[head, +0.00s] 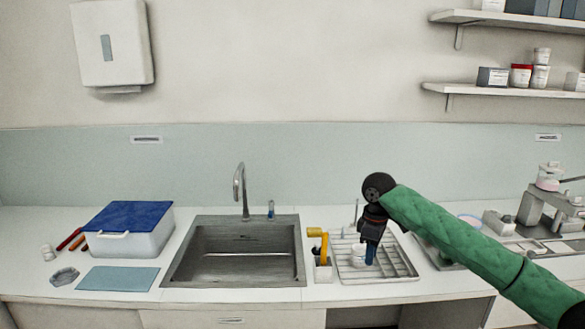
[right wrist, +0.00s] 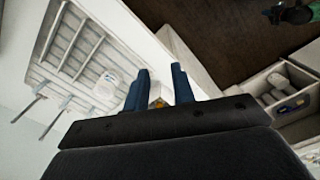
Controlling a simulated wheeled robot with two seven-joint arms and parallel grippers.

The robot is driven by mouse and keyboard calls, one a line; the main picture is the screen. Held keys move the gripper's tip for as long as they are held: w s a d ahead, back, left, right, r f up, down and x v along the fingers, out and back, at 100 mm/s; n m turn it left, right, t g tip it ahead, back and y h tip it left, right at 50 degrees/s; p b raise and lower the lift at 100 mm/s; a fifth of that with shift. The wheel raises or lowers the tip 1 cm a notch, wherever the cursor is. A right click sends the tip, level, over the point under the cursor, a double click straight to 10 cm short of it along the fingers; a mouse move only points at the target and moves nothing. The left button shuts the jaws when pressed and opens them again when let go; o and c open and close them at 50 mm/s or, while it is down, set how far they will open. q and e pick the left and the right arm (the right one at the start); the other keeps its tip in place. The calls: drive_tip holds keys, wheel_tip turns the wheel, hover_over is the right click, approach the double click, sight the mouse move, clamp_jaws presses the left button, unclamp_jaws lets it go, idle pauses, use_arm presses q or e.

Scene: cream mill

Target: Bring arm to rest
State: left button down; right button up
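My right arm (head: 455,235) is green and reaches in from the right over the counter. My right gripper (head: 371,257) points down over the wire drying rack (head: 400,267), close to a small white jar (head: 358,260). In the right wrist view the two blue fingers (right wrist: 160,88) stand apart. A small yellow patch shows low between them, but I cannot tell what it is; nothing looks clamped. The white jar (right wrist: 106,84) lies left of the fingers there, outside them. My left gripper is in neither view.
A steel sink (head: 235,265) with a tap is left of the rack. A holder with a yellow-handled tool (head: 322,242) stands between them. A blue-lidded tub (head: 125,235) is far left; equipment (head: 548,205) is right. An open bin (right wrist: 283,98) shows beside the brown floor.

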drive_tip(key=s+a+f+m+t+y, duration=0.1)
drive_tip(key=s+a+f+y, duration=0.1)
drive_tip(key=s+a+f, duration=0.7)
drive_tip(key=s+a+f+m+t+y, duration=0.1)
drive_tip(key=s+a+f, duration=0.3)
drive_tip(key=s+f, duration=0.75)
drive_tip(key=s+d+f+m+t+h, duration=0.1)
drive_tip(key=s+d+f+m, duration=0.25)
drive_tip(key=s, duration=0.45)
drive_tip(key=s+d+f+m+h, duration=0.1)
drive_tip(key=s+d+f+m, duration=0.1)
drive_tip(key=s+d, duration=0.45)
drive_tip(key=s+d+f+m+t+h, duration=0.1)
drive_tip(key=s+d+f+m, duration=0.15)
drive_tip(key=s, duration=0.75)
drive_tip(key=s+a+f+g, duration=0.1)
drive_tip(key=s+f, duration=0.1)
drive_tip(key=f, duration=1.8)
drive_tip(key=s+a+f+g, duration=0.1)
drive_tip(key=s+a+f, duration=0.1)
drive_tip(key=f, duration=1.9)
drive_tip(key=shift+s+a+g+y, duration=0.15)
drive_tip(key=shift+s+g+y, duration=0.15)
drive_tip(key=shift+s, duration=0.3)
